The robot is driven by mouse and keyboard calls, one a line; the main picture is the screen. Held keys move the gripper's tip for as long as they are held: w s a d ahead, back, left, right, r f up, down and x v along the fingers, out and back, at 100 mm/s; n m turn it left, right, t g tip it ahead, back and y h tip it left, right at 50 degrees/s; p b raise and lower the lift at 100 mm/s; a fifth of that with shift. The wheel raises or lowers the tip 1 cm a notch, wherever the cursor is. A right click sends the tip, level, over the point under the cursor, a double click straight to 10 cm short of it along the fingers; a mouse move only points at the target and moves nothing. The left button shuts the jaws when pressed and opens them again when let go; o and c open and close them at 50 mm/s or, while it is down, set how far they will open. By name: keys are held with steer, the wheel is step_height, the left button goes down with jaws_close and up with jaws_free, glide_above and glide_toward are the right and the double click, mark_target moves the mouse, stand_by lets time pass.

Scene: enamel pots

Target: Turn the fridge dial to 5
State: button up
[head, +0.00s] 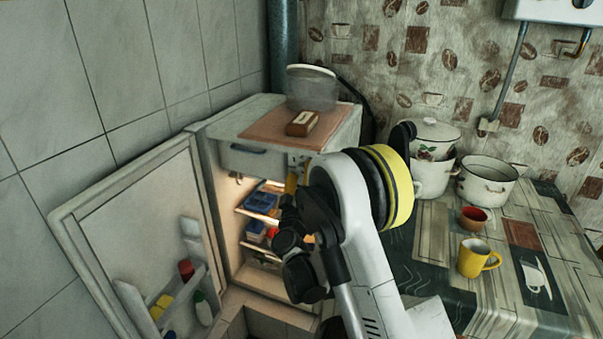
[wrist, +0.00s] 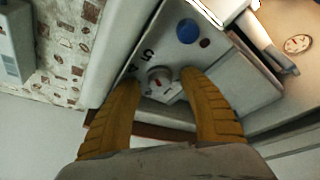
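The fridge (head: 290,140) stands with its door (head: 135,235) swung open to the left. In the wrist view the dial (wrist: 159,77) is a small round grey knob with a small red mark on a grey panel (wrist: 235,75). A printed 5 (wrist: 148,55) shows beside its rim; other marks are too small to read. My gripper (wrist: 159,77) is open, with one yellow finger on each side of the dial and a visible gap to it on both sides. In the head view my arm hides most of the gripper; a bit of yellow finger (head: 291,183) shows by the fridge's upper front.
A blue round button (wrist: 187,31) and a small red spot (wrist: 205,43) are on the panel near the dial. Pots (head: 487,184) and a yellow mug (head: 474,259) stand on the table at right.

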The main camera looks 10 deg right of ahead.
steer(key=v, duration=0.7)
steer(key=shift+s, duration=0.25)
